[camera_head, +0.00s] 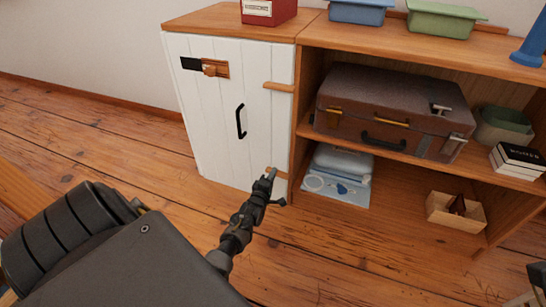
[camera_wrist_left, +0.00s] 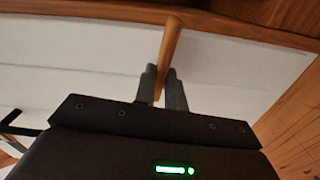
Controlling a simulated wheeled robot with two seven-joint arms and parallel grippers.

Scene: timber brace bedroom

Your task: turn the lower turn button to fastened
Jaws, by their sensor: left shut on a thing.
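The lower turn button, a slim wooden bar, shows in the left wrist view (camera_wrist_left: 171,42). It reaches from the wooden frame over the edge of the white door (camera_head: 215,120), roughly square to that edge. My left gripper (camera_head: 271,175) is shut on it low on the door's right side; the fingers (camera_wrist_left: 163,88) sit on either side of its free end. In the head view the fingers hide part of the button. The upper turn button (camera_head: 278,87) lies nearly level across the same door edge. My right gripper is not clearly seen.
The door has a black handle (camera_head: 241,121) and a wooden latch (camera_head: 211,68) at its upper left. Open shelves on the right hold a brown suitcase (camera_head: 362,100), folded cloth (camera_head: 343,160) and a small wooden box (camera_head: 440,212). The floor before the door is clear.

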